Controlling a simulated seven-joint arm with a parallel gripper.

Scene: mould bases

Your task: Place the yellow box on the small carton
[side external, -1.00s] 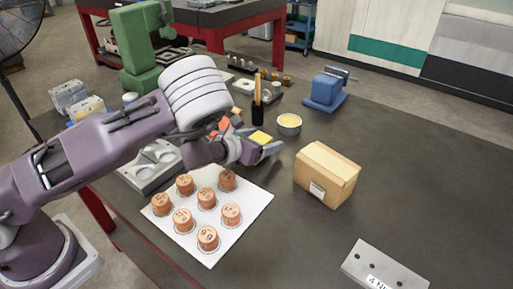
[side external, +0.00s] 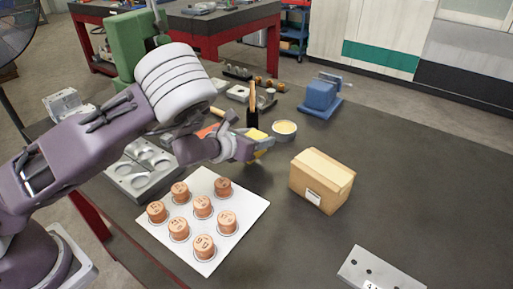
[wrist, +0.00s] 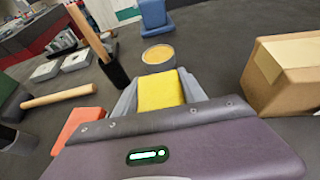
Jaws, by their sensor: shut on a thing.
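The yellow box (side external: 256,135) is held between the fingers of my gripper (side external: 260,148), which is shut on it above the dark table. In the wrist view the yellow box (wrist: 161,90) sits between the two grey fingers (wrist: 158,92). The small carton (side external: 322,181) is a brown cardboard box with a lighter tape strip on top and a white label on its side. It stands on the table to the right of my gripper, apart from it. The carton also shows at the right edge of the wrist view (wrist: 284,77).
A round tin with yellow content (side external: 284,130) and a black holder with a wooden handle (side external: 252,113) stand behind my gripper. A white sheet with several copper cylinders (side external: 245,214) lies in front. A blue vise (side external: 320,96) is behind; a metal plate (side external: 372,272) lies front right.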

